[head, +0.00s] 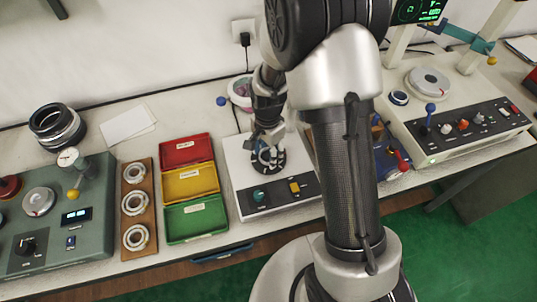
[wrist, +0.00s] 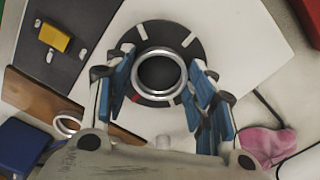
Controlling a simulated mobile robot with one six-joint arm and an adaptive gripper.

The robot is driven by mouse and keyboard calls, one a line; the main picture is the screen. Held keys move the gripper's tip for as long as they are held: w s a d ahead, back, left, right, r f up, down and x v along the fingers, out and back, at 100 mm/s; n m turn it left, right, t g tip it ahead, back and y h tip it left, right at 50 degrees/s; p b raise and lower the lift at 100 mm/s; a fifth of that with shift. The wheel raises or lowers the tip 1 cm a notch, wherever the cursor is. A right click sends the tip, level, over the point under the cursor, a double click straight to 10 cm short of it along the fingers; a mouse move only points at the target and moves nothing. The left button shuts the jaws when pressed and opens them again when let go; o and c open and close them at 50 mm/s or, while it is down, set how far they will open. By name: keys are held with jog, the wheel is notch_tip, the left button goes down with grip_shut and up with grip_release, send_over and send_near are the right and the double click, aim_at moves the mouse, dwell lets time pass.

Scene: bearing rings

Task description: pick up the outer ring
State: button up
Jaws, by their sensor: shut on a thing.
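The outer ring (wrist: 160,75) is a bright metal ring over the black round plate (wrist: 189,38) with white marks. My gripper (wrist: 163,72) has a blue-padded finger on each side of the ring and is shut on it. In the head view my gripper (head: 267,150) is over the white device (head: 237,165) with the dark front panel, and the ring is mostly hidden there. I cannot tell whether the ring touches the plate or is slightly above it.
Left of the device are red, yellow and green bins (head: 188,187) and a wooden tray (head: 125,220) with 3 bearings. A green control box (head: 95,200) stands further left, a grey console (head: 465,125) at right. A pink cloth in a bowl (head: 240,90) is behind.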

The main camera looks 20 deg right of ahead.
jog(key=shift+r, duration=0.1)
notch_tip(320, 180, up, 25)
jog(key=p, duration=1)
dwell(0.4)
